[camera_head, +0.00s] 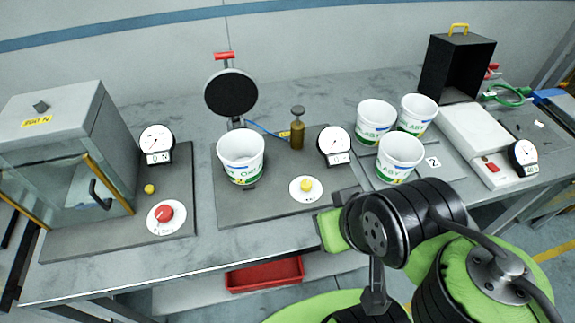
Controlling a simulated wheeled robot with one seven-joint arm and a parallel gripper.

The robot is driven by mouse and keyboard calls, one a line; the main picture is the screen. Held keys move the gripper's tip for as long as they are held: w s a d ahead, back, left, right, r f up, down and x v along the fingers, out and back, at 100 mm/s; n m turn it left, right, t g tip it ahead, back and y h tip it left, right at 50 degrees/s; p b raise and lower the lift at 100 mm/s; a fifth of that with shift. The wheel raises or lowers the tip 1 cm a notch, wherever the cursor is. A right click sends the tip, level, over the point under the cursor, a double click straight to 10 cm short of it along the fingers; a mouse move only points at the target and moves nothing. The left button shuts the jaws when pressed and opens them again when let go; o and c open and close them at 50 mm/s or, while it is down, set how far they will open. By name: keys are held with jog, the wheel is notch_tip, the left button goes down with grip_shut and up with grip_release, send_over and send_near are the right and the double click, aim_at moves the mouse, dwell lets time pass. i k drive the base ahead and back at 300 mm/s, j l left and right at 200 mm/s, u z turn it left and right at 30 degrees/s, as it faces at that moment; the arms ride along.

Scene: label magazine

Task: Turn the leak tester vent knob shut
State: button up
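The leak tester stands in the middle of the bench on a dark grey base plate (278,211). Its brass vent valve (297,136) stands upright behind the plate's middle, with a grey vent knob (297,110) on top. A blue hose (262,130) runs from the valve towards the round black press disc (231,93), which is tilted up and has a red handle. A white cup (241,157) stands on the plate below the disc. A white gauge (334,146) and a yellow button (306,185) are to the right. I cannot tell the knob's setting. My gripper is not visible; only my arm shows at lower right.
A glass-doored test cabinet (58,150), a gauge (157,145) and a red button (166,214) are on the left. Several white cups (401,158), a black box (456,68) and a white device (489,143) are on the right. A red tray (264,274) sits below.

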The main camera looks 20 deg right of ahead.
aim_at(307, 184)
jog(key=i+j+u, duration=0.1)
jog(key=j+u, duration=0.15)
jog(key=u, duration=0.2)
jog(key=i+j+u, duration=0.1)
jog(key=u, duration=0.4)
jog(key=j, duration=0.1)
